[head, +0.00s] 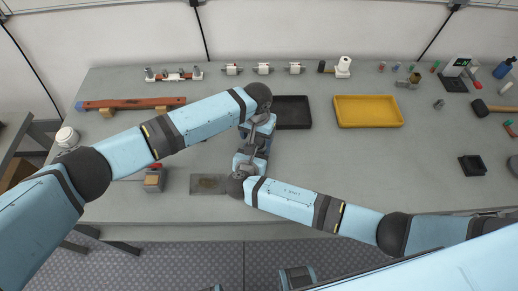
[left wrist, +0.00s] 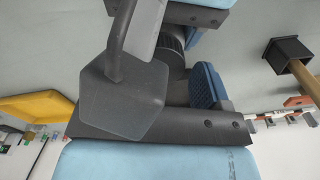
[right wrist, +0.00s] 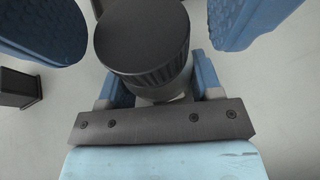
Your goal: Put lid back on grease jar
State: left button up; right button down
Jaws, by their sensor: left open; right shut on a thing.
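A black round lid (right wrist: 142,36) with a ribbed side sits on top of the grease jar between my grippers in the right wrist view. The jar body is mostly hidden below the lid. The ribbed side also shows in the left wrist view, partly covered. My right gripper (right wrist: 160,88) is shut on the jar beneath the lid. My left gripper (head: 262,130) is open, its blue fingers apart on either side of the lid with gaps. In the head view the grippers meet above the bench, and the jar is largely hidden between them.
A black tray (head: 292,112) and a yellow tray (head: 368,111) lie behind the grippers. A dark square piece with a wooden stick (left wrist: 299,74) stands near in the left wrist view. A grey plate (head: 209,184) lies at the front.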

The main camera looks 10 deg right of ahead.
pick_arm(q)
jog(key=shift+f, duration=0.55)
jog(key=c, duration=0.9)
jog(key=o, duration=1)
jog(key=shift+r, duration=2.3)
jog(key=shift+c, duration=0.5)
jog(key=shift+r, duration=1.75)
